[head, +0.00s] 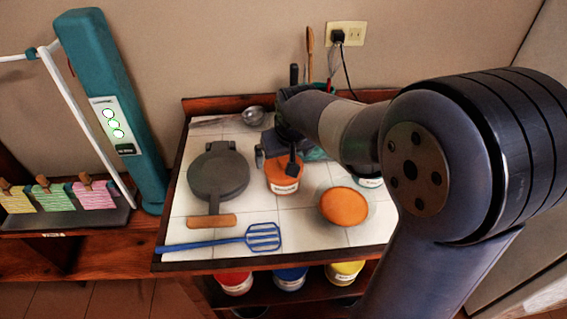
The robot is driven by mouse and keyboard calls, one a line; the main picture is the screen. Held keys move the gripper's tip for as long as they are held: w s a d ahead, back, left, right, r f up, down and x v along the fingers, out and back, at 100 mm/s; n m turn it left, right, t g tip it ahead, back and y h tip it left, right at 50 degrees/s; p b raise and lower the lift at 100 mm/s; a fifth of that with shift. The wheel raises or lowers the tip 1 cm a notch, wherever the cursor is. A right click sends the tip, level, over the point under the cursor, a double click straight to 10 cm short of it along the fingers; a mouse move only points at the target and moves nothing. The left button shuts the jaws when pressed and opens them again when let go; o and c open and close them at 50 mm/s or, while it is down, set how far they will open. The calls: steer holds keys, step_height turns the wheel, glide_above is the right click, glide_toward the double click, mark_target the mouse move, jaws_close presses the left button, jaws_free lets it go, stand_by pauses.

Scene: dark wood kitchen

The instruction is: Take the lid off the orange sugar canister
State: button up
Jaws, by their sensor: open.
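The orange canister (283,182) with a white label stands upright on the white tiled counter. My gripper (276,163) is open above it, one dark finger at its left rim and the other in front of its right side. The gripper and arm hide much of the canister's top, and I cannot tell whether the fingers touch the lid. A clear bowl of orange contents (343,206) stands to the right and nearer.
A grey round press (218,172) with a wooden handle and a blue slotted spatula (263,238) lie to the left. A metal bowl (253,116) is behind. Another labelled container (370,182) is partly hidden by my arm. Red, blue and yellow canisters stand on the shelf below.

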steer(key=shift+x, duration=0.8)
steer(key=shift+c, duration=0.2)
steer(key=c, duration=0.7)
